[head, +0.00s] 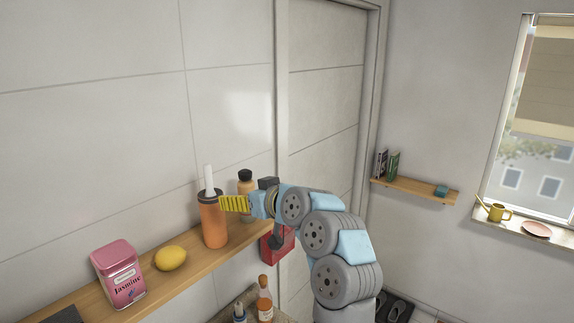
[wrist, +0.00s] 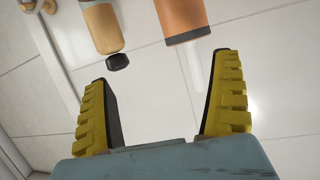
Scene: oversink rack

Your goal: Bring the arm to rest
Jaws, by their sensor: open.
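My gripper (wrist: 165,100) has yellow ridged fingers spread apart, with nothing between them. The tumbler stands upright on the wooden shelf (head: 190,266). In the wrist view the tumbler (wrist: 182,16) and its straw (wrist: 193,68) appear beyond the fingertips, the straw pointing toward the right finger. Whether a finger touches the tumbler cannot be told.
A wooden bottle with a black cap (head: 245,181) stands just behind my gripper. A lemon (head: 171,258) and a pink Jasmine tin (head: 119,273) sit left on the shelf. A red box (head: 277,243) is below my arm. The wall above the shelf is clear.

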